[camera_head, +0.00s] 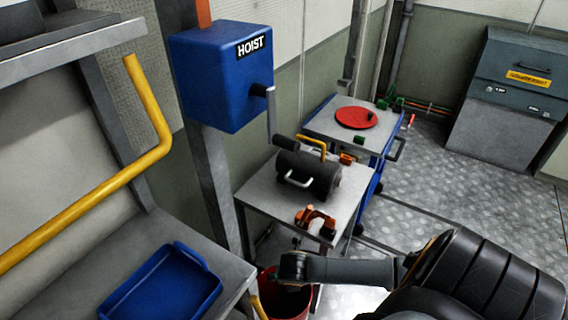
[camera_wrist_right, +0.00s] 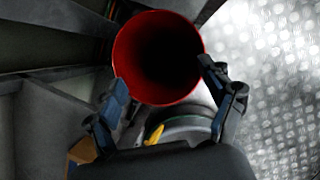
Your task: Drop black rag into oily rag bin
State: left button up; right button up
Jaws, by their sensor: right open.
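The red bin (camera_head: 266,284) stands on the floor below the front of the small bench, partly hidden behind my right gripper (camera_head: 291,272). In the right wrist view the bin's round red mouth (camera_wrist_right: 126,40) faces the camera, and its inside is very dark. My right gripper (camera_wrist_right: 164,78) is open, with its fingers spread on either side of the bin's lower rim and nothing visible between them. I cannot make out a black rag; the dark inside of the bin could hide one. My left gripper is not in view.
A small bench (camera_head: 252,196) beyond the bin holds a black cylinder (camera_head: 308,175) and an orange-brown part (camera_head: 315,221). A blue tray (camera_head: 163,284) lies on the left bench. A blue hoist box (camera_head: 215,80) hangs above. The metal floor (camera_head: 440,190) at right is open.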

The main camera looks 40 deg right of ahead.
jog(key=v, duration=0.5)
jog(key=shift+s+r, duration=0.1)
jog(key=shift+r, duration=0.2)
